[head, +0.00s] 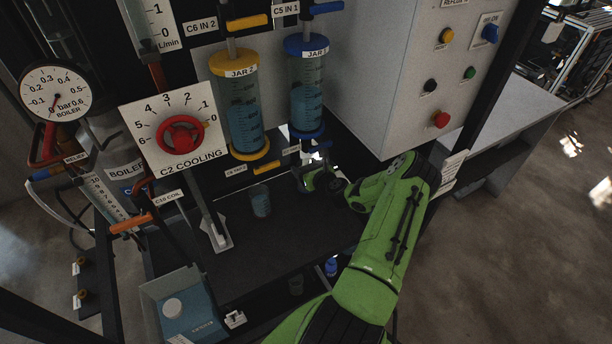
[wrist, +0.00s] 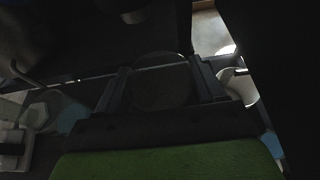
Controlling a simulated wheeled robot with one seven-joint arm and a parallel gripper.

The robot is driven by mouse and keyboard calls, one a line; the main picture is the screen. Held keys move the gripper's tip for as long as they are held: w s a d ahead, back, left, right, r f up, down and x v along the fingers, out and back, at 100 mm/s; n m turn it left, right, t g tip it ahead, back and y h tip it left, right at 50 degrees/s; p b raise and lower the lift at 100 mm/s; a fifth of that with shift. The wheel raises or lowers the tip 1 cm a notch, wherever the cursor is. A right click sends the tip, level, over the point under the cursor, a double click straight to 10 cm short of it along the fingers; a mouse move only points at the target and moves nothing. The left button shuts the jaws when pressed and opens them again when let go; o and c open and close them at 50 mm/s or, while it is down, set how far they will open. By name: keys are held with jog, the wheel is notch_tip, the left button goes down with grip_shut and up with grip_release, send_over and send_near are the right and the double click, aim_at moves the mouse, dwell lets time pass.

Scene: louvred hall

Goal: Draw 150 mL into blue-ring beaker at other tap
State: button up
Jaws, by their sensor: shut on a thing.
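My gripper (head: 322,182) is low under JAR 1 (head: 306,92), the blue-capped jar of blue liquid. Its fingers, in the wrist view (wrist: 160,88), are shut on a round, dark, glass-like vessel (wrist: 160,92), apparently a beaker. Its ring colour and any liquid inside are too dark to tell. Another beaker (head: 261,201) with bluish content stands upright on the bench below JAR 2.
The dark bench top (head: 285,238) is mostly clear in front. A white control cabinet (head: 400,70) stands right of JAR 1. A blue instrument (head: 188,308) sits at the front left. A small blue item (head: 331,267) is near my arm. The C2 COOLING dial (head: 170,128) is at left.

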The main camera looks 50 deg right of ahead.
notch_tip(320, 180, down, 4)
jog(key=shift+r+b, duration=0.15)
jog(key=shift+b, duration=0.55)
jog(key=shift+r, duration=0.1)
jog(key=o, duration=1)
jog(key=shift+s+r, duration=0.2)
jog(key=shift+s, duration=0.05)
jog(key=p+v, duration=0.2)
jog(key=v, duration=0.9)
jog(key=shift+s, duration=0.2)
